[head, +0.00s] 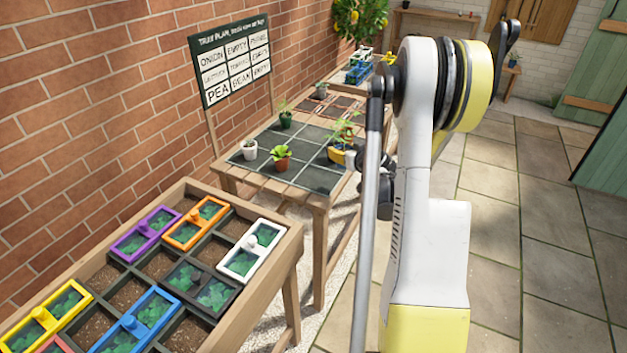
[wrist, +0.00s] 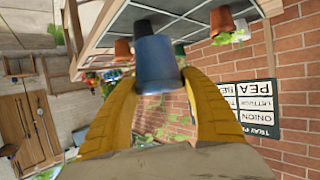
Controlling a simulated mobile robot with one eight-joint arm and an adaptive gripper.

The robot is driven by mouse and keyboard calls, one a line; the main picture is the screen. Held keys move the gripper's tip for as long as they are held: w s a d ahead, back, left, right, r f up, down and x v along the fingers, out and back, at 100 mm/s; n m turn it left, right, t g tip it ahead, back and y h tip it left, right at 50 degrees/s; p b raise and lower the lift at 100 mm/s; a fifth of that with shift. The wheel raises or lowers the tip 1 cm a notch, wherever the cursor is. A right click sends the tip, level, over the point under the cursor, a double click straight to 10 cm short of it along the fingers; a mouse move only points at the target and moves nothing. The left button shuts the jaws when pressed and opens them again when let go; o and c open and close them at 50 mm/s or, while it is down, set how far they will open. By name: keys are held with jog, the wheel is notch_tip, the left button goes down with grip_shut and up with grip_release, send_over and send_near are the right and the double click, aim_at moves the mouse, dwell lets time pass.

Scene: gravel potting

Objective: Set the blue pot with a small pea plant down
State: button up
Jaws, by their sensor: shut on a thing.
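My gripper (wrist: 152,80) is shut on the blue pot (wrist: 155,60), which sits between its yellow fingers in the wrist view. In the head view my gripper (head: 339,154) is at the right edge of the dark gridded tray (head: 312,177), and the small green pea plant (head: 345,128) shows above it. The pot is mostly hidden there by the fingers. I cannot tell whether its base touches the tray. The tray plan board (head: 231,62) stands behind, with PEA written in its lower left cell.
On the tray stand a white pot (head: 249,151), a terracotta pot with a leafy plant (head: 281,163) and a dark green pot (head: 286,121). A wooden planter (head: 283,248) with coloured frames is in front. The brick wall (head: 90,90) borders the left; the paved floor at right is clear.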

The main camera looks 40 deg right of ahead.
jog(key=w+a+f+b, duration=0.1)
jog(key=w+f, duration=0.1)
jog(key=w, duration=0.1)
jog(key=w+a+f+b, duration=0.1)
jog(key=w, duration=0.1)
jog(key=w+a+f+b, duration=0.1)
jog(key=w+f, duration=0.1)
jog(key=w, duration=0.1)
jog(key=shift+w+a+f, duration=0.25)
jog(key=shift+w+f, duration=0.1)
notch_tip(320, 180, down, 4)
jog(key=b, duration=0.2)
jog(key=shift+b, duration=0.3)
jog(key=shift+r, duration=0.1)
jog(key=o, duration=1.2)
jog(key=shift+o, duration=0.2)
